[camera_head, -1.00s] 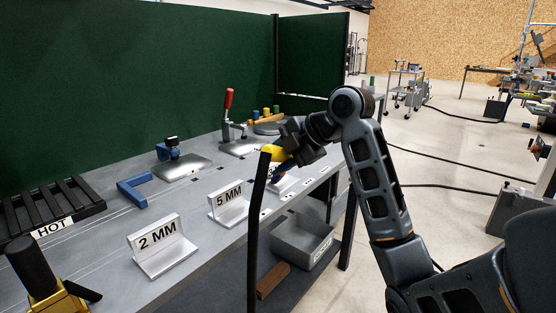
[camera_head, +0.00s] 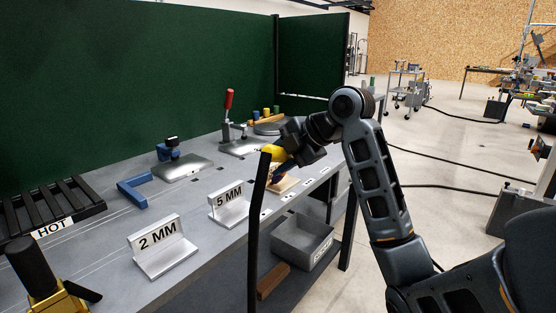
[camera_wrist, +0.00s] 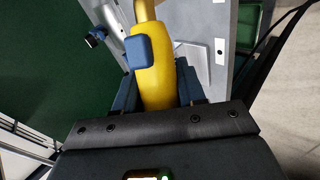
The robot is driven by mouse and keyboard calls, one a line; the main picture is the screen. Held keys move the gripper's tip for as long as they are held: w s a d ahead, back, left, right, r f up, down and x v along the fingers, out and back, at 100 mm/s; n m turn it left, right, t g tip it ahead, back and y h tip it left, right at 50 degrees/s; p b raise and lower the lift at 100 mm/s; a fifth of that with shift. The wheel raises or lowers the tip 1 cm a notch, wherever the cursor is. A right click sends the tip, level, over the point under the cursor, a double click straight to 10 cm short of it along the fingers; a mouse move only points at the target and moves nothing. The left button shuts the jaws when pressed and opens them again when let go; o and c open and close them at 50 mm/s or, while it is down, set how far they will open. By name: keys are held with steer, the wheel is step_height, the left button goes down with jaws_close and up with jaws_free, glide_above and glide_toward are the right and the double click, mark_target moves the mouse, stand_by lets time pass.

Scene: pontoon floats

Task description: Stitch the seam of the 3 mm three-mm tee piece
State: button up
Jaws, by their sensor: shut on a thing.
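My gripper (camera_head: 290,152) is shut on a yellow torch (camera_head: 271,153) with a thick black cable hanging down in front of the bench. In the wrist view, the torch's yellow handle (camera_wrist: 156,75), with a blue trigger block, lies between my dark fingers; its tip runs out of the top of the picture. Below my gripper, at the bench's front edge, a small plate or stand (camera_head: 284,186) shows with a warm tan glow, partly hidden by the gripper and torch. I cannot make out the 3 mm tee piece or its seam.
A blue square (camera_head: 134,190), a red-handled clamp (camera_head: 229,106) and the HOT rack (camera_head: 45,208) sit farther back.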

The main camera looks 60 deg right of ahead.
steer(key=shift+s+d+r+b, duration=0.1)
steer(key=shift+s+d+b, duration=0.1)
steer(key=shift+d, duration=0.55)
steer(key=shift+s+d+f+b, duration=0.1)
steer(key=shift+d+b, duration=0.05)
steer(key=shift+d, duration=0.55)
steer(key=shift+s+d+r+b, duration=0.1)
steer(key=shift+d+b, duration=0.1)
steer(key=shift+d, duration=0.55)
stand_by(2.1)
steer(key=shift+s+r, duration=0.15)
stand_by(1.5)
steer(key=p+v, duration=0.2)
steer(key=v, duration=0.3)
steer(key=shift+a+r+p, duration=0.3)
steer(key=shift+a+p, duration=0.05)
steer(key=shift+p, duration=0.05)
stand_by(0.3)
